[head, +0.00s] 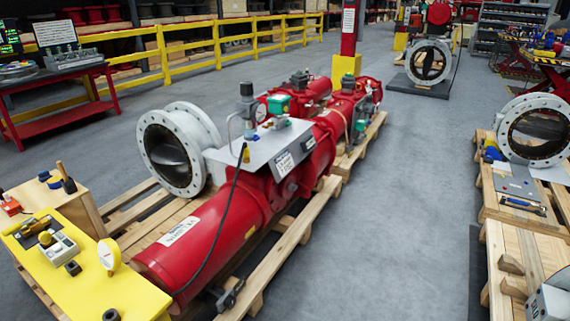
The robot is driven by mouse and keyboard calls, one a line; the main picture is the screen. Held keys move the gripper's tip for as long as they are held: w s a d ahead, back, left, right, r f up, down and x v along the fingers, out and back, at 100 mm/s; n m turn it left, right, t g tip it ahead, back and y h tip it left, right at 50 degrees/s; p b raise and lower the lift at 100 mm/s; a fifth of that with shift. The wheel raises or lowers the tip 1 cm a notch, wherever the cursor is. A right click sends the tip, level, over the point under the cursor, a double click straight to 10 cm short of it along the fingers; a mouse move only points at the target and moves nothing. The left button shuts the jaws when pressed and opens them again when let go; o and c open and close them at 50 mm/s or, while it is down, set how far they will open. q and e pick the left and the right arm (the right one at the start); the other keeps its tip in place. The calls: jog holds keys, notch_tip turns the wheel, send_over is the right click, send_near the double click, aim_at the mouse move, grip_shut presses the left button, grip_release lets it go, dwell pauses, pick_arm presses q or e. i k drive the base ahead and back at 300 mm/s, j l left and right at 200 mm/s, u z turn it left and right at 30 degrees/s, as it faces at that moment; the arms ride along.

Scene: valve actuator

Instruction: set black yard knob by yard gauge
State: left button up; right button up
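A yellow-topped bench (30,270) stands at the lower left. A round gauge (109,255) with a pale face and yellow rim stands upright near its right part. A small dark block (73,267) lies left of the gauge, apart from it. A dark round piece (111,314) shows at the bottom edge, partly cut off. I cannot tell for sure which of these dark pieces is the black yard knob. Neither of my grippers shows.
A large red valve actuator (215,225) lies on wooden pallets right of the bench. A wooden crate (85,205) with small tools adjoins the bench. Grey floor (410,200) is clear in the middle. Pallets with another valve (535,130) stand at the right.

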aim_at(247, 87)
jog(key=i+l+u, duration=0.25)
jog(key=i+l, duration=0.25)
jog(key=i+l+u, duration=0.25)
jog(key=i+l, duration=0.4)
